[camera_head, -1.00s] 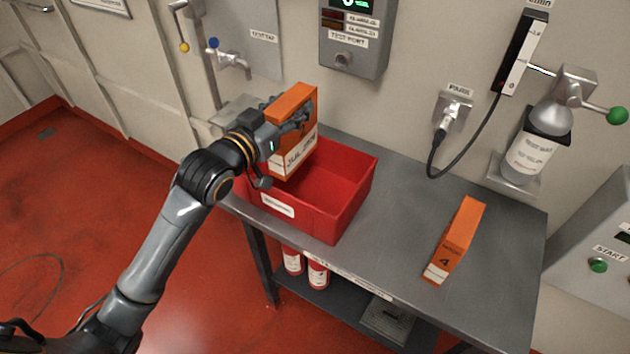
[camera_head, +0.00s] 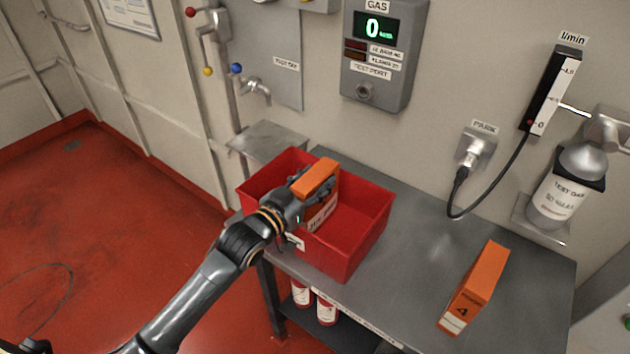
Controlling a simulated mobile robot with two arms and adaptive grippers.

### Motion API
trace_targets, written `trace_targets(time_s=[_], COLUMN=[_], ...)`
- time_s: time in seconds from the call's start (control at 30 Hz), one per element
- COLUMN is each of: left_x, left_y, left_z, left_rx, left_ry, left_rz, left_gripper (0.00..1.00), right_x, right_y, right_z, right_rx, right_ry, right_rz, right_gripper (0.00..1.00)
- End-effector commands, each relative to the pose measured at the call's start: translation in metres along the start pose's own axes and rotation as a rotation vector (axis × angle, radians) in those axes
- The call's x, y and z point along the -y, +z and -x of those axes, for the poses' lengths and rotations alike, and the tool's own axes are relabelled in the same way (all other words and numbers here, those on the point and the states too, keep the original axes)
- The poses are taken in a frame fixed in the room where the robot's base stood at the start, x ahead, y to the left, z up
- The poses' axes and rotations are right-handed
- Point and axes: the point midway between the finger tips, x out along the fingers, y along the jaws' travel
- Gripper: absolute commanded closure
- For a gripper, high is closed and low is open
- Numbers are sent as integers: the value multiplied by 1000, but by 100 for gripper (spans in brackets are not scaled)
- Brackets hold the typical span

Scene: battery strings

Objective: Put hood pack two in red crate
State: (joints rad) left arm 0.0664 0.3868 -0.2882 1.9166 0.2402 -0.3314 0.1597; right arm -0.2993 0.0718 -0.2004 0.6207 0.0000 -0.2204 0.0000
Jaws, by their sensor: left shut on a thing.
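An orange and white box (camera_head: 317,178), which I take for the hood pack, is held in my left gripper (camera_head: 312,190). The gripper is shut on it, and the box is upright and partly lowered inside the red crate (camera_head: 362,243). The print on its white band is too small to read, and its lower part is partly hidden by my gripper and wrist. I cannot tell whether it touches the crate floor. The crate stands on the grey bench and otherwise looks empty. My right gripper is not in view.
Another orange pack (camera_head: 476,286), marked 4, stands on the right of the grey bench (camera_head: 415,275). A black cable hangs from a wall socket (camera_head: 473,150) behind it. A gas panel (camera_head: 383,50) and a tap (camera_head: 254,87) are on the wall. The bench between crate and pack is clear.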

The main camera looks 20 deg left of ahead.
Motion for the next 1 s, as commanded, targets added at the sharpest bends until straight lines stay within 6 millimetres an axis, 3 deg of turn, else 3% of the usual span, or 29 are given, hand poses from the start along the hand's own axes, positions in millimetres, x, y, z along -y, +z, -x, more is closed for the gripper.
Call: trace_targets(time_s=[0.37, 0.4, 0.5, 0.87, 1.0], left_x=[0, 0, 0, 0, 0], left_y=[3, 6, 5, 3, 6], left_z=[0, 0, 0, 1, 18], left_rx=[-7, -1, -1, -1, 1], left_ry=[1, 0, 0, 0, 0], left_rz=[-1, -1, -1, -1, 0], left_gripper=[100, 50, 31, 31, 31], right_x=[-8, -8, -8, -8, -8], right_y=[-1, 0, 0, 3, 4], right_z=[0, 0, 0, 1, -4], right_rx=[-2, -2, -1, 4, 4], right_ry=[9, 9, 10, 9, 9], right_rz=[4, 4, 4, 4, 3], right_gripper=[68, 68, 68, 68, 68])
